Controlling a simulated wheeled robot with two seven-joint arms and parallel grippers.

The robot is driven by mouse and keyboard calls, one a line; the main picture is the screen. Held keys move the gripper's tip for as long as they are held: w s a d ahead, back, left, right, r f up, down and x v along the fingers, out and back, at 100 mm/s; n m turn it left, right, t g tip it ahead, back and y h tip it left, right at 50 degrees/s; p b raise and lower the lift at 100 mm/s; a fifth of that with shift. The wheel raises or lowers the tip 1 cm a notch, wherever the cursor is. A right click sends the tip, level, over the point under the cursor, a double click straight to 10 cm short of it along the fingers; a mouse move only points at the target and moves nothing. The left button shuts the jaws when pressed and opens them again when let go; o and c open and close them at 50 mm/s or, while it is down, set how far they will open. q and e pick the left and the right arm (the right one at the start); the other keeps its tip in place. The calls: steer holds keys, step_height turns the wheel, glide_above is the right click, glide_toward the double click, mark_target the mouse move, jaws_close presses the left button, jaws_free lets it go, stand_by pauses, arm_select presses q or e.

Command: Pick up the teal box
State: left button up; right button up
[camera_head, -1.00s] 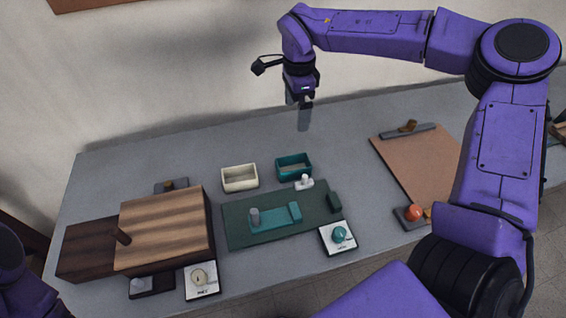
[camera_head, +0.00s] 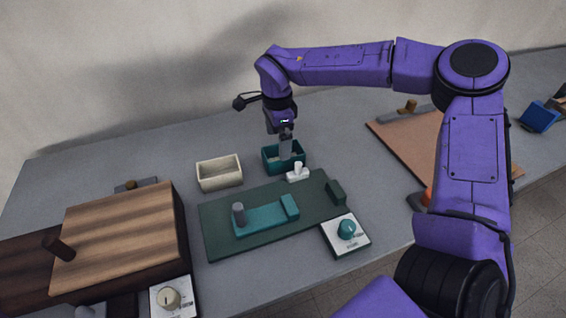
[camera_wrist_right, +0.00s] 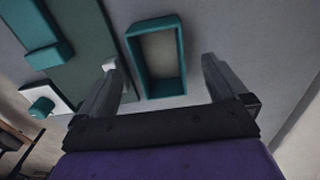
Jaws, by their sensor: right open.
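The teal box (camera_head: 270,161) is a small open-topped box standing upright on the grey table, behind the dark green board. My right gripper (camera_head: 286,150) hangs over it, pointing down, with a finger overlapping the box in the head view. In the right wrist view, the teal box (camera_wrist_right: 182,62) appears empty. My right gripper (camera_wrist_right: 160,65) is open there, with one finger on each side of the box's near end. The gripper holds nothing. I cannot tell how far the fingertips are above the table. My left gripper is not in view.
A cream box (camera_head: 202,181) stands left of the teal box. A small white piece (camera_head: 298,173) is close in front of it. The green board (camera_head: 222,240) bears a teal slider (camera_head: 265,217); a teal knob (camera_head: 346,229) is nearby.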

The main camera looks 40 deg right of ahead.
mark_target(274, 166)
steer(key=f, duration=0.6)
steer(key=shift+s+d+f, duration=0.1)
steer(key=shift+d+f, duration=0.1)
steer(key=shift+f, duration=0.15)
steer(key=c, duration=1)
steer(key=shift+r, duration=0.15)
steer(key=shift+c, duration=0.2)
